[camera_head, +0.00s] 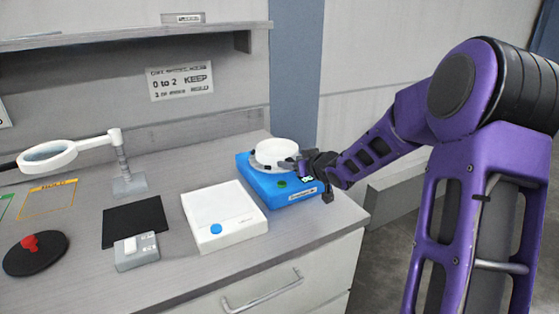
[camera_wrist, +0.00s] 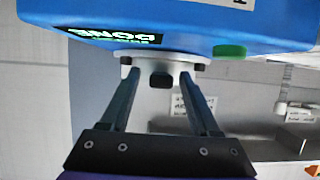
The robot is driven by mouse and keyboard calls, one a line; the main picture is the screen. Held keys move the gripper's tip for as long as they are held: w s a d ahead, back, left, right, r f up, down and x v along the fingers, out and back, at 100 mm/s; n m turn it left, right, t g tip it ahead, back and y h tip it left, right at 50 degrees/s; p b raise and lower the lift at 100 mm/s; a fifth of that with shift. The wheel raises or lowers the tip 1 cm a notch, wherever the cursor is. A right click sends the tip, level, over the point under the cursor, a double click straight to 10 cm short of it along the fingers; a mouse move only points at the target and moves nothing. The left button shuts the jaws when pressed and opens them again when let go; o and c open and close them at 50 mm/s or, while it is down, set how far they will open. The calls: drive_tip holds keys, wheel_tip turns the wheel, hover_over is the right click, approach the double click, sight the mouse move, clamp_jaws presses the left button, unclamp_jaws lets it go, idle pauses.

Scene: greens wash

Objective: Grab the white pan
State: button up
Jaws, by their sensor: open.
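The white pan (camera_head: 274,150) is a shallow round dish with dark tabs at its rim, on top of a blue device (camera_head: 262,185) at the right of the counter. In the wrist view the pan (camera_wrist: 190,58) shows edge-on against the blue device (camera_wrist: 270,22). My gripper (camera_head: 303,169) is at the pan's right front side. In the wrist view my gripper (camera_wrist: 160,76) is open, its two fingers pointing at the pan's rim with a dark tab between them. I cannot tell whether the fingertips touch the rim.
A white device (camera_head: 222,217) with a blue button stands left of the blue one. Further left are a black mat (camera_head: 136,220), a small grey box (camera_head: 137,252), a magnifier on a stand (camera_head: 126,165) and a black disc with a red knob (camera_head: 36,255). A shelf (camera_head: 120,35) hangs above.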

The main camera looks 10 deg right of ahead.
clamp_jaws()
idle(0.3)
